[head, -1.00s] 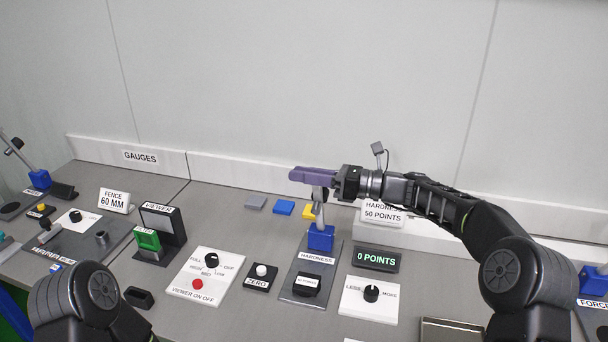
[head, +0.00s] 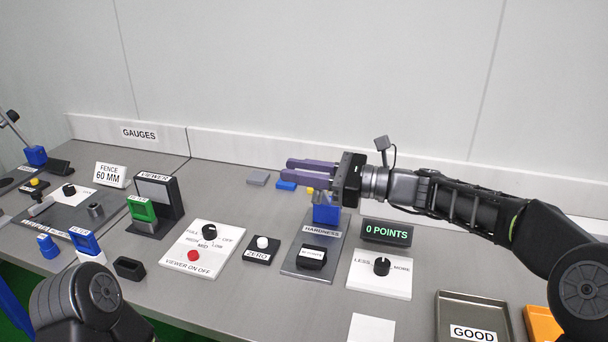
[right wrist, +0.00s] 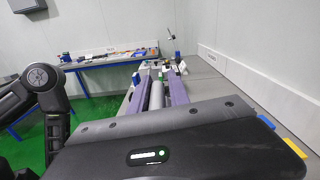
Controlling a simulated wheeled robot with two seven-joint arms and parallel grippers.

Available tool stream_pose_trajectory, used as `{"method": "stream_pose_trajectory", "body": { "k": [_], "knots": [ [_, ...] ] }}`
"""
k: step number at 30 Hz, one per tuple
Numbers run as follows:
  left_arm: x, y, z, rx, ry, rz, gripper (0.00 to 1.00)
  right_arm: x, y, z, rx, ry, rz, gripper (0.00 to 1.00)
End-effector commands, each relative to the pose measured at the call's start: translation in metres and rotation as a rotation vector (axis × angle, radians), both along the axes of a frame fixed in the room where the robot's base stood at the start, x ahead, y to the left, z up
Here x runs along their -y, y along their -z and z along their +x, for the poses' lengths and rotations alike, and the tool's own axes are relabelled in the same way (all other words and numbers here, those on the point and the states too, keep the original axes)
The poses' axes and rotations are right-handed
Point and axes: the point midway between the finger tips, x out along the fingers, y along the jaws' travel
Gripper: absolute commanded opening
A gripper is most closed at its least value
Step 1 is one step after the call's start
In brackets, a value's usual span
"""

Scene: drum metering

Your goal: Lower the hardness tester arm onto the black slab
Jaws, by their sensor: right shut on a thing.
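The black slab (head: 312,263), with a white label on its front, sits on the grey hardness tester plate (head: 292,268). The tester's blue post block (head: 326,214) stands at the back of that plate. My right gripper (head: 292,169) is above and behind the slab, its purple fingers pointing left. In the right wrist view a grey bar, the tester arm (right wrist: 157,96), lies between the two fingers (right wrist: 158,88), which are shut on it. In the head view the gripper hides most of the tester arm. My left gripper is out of view.
The readout (head: 386,231) shows 0 POINTS. A less/more knob panel (head: 379,286), a ZERO button (head: 262,246) and a viewer panel (head: 203,248) flank the plate. Grey (head: 258,177) and blue (head: 286,185) slabs lie behind. A GOOD tray (head: 470,300) is at front right.

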Motion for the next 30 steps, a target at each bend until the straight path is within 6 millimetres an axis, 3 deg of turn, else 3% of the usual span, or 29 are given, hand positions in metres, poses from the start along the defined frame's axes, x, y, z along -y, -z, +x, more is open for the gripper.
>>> {"method": "stream_pose_trajectory", "body": {
  "k": [1, 9, 26, 27, 30],
  "knots": [
    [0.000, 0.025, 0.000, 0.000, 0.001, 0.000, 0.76, -0.002, 0.018, -0.007, 0.032, -0.001, -0.009, 0.00],
    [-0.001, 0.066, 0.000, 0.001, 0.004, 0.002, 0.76, -0.010, 0.039, -0.031, 0.173, -0.001, -0.056, 0.00],
    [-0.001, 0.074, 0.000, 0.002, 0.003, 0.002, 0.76, -0.012, 0.042, -0.037, 0.219, 0.000, -0.072, 0.00],
    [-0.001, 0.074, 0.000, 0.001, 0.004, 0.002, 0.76, -0.012, 0.042, -0.037, 0.219, 0.000, -0.072, 0.24],
    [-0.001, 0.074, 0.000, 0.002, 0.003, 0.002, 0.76, -0.012, 0.042, -0.037, 0.221, 0.000, -0.072, 0.33]
  ]
}}
